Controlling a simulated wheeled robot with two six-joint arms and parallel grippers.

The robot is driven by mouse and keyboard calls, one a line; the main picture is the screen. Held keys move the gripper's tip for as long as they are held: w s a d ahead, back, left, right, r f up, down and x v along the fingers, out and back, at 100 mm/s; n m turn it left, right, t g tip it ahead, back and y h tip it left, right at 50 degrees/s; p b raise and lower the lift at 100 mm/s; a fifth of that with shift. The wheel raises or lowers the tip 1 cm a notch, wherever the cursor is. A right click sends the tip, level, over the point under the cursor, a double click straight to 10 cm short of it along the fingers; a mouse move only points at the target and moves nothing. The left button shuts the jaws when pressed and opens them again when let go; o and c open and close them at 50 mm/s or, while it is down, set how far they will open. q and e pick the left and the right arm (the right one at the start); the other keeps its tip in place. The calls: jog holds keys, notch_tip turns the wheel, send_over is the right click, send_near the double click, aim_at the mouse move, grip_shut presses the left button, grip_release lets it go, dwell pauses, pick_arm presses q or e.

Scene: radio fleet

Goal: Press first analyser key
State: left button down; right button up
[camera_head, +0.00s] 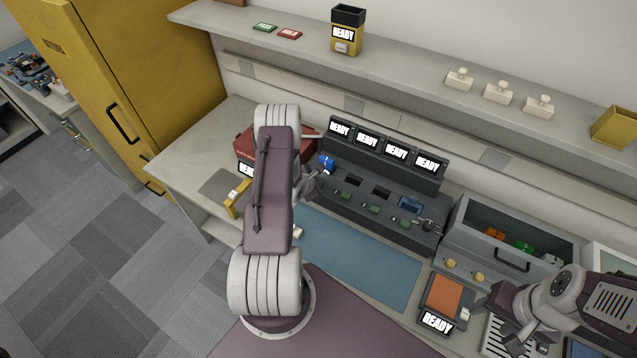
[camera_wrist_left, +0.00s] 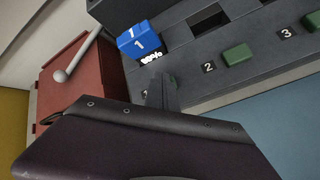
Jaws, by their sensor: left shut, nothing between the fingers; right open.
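The dark analyser console (camera_head: 366,200) stands on the bench with a row of slots, numbered green keys and several screens reading READY. A blue battery (camera_head: 326,163) marked 1 is in its leftmost slot; in the left wrist view the battery (camera_wrist_left: 140,42) has a label that seems to read 80%. Key 2 (camera_wrist_left: 237,54) shows there as a green block; the first key is hidden behind my left gripper. My left gripper (camera_head: 314,184) is shut and empty, its tips (camera_wrist_left: 160,88) at the console's left end; contact cannot be told. My right gripper (camera_head: 497,315) is open at lower right.
A red case (camera_head: 245,141) stands left of the console, partly behind my left arm. A blue mat (camera_head: 355,258) lies clear in front. A grey drawer box (camera_head: 510,232) and an orange-topped device (camera_head: 444,296) stand to the right. A shelf (camera_head: 400,66) runs above.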

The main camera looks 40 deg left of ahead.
pick_arm(q)
jog(key=shift+f, duration=0.15)
dwell(0.3)
jog(key=shift+r+p, duration=0.7)
jog(key=shift+r, duration=0.2)
jog(key=shift+r, duration=0.15)
notch_tip(320, 180, up, 5)
jog(key=p, duration=0.4)
